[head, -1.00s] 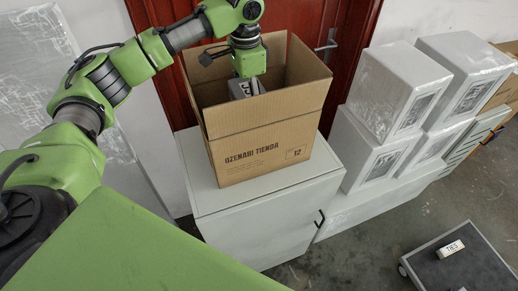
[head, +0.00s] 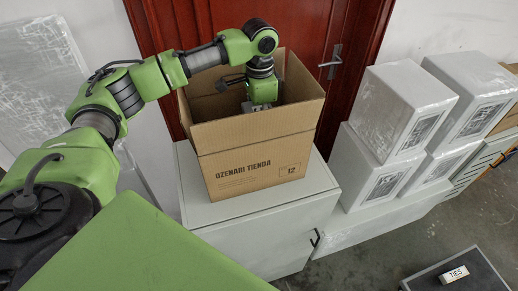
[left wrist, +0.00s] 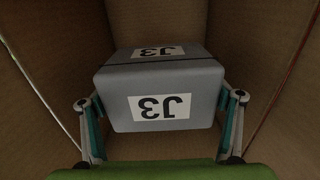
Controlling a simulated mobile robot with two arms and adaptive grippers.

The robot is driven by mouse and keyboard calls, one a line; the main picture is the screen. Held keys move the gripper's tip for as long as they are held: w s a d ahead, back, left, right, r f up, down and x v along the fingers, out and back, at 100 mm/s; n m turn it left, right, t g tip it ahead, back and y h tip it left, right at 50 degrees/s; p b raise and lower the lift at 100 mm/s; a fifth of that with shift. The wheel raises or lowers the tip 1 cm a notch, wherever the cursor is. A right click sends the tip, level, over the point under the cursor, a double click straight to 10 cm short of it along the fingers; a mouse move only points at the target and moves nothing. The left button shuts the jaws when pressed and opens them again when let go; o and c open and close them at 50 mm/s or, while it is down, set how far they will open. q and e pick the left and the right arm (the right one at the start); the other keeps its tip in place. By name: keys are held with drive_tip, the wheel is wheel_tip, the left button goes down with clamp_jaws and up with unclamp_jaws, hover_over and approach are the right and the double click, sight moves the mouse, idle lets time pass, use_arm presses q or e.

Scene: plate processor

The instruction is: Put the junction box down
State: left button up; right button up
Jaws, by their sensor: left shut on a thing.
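The junction box (left wrist: 160,84) is grey with "J3" labels. In the left wrist view it sits between the two fingers of my left gripper (left wrist: 162,125), which is shut on it. Cardboard walls surround it on the sides. In the head view my left gripper (head: 259,104) reaches down inside the open cardboard box (head: 255,170), and only a small grey part of the junction box shows. The front wall hides its underside, so I cannot tell whether it touches the bottom. My right gripper is not in view.
The cardboard box stands on a white cabinet (head: 245,225) in front of a red door (head: 345,30). White wrapped boxes (head: 400,105) are stacked to the right. A dark cart (head: 450,280) with a "TIES" block (head: 455,274) is at the lower right.

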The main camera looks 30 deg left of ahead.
use_arm(q)
drive_tip(key=f, duration=0.1)
drive_tip(key=f+p, duration=0.1)
drive_tip(key=f, duration=0.1)
drive_tip(key=shift+s+a+f, duration=0.2)
drive_tip(key=shift+f, duration=0.45)
wheel_tip(320, 180, down, 2)
drive_tip(key=shift+d+f+p, duration=0.1)
drive_tip(key=shift+f+p, duration=0.05)
drive_tip(key=shift+p, duration=0.55)
drive_tip(key=shift+w+f, duration=0.1)
drive_tip(key=shift+f, duration=0.45)
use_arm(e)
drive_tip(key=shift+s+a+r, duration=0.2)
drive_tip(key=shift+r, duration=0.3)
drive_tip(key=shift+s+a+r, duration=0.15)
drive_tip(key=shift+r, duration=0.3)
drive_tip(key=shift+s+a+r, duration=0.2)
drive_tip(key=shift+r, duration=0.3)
use_arm(q)
drive_tip(key=shift+f, duration=0.25)
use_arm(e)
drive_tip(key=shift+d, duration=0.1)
use_arm(q)
drive_tip(key=shift+f, duration=0.3)
drive_tip(key=o, duration=1.6)
drive_tip(key=shift+o, duration=0.2)
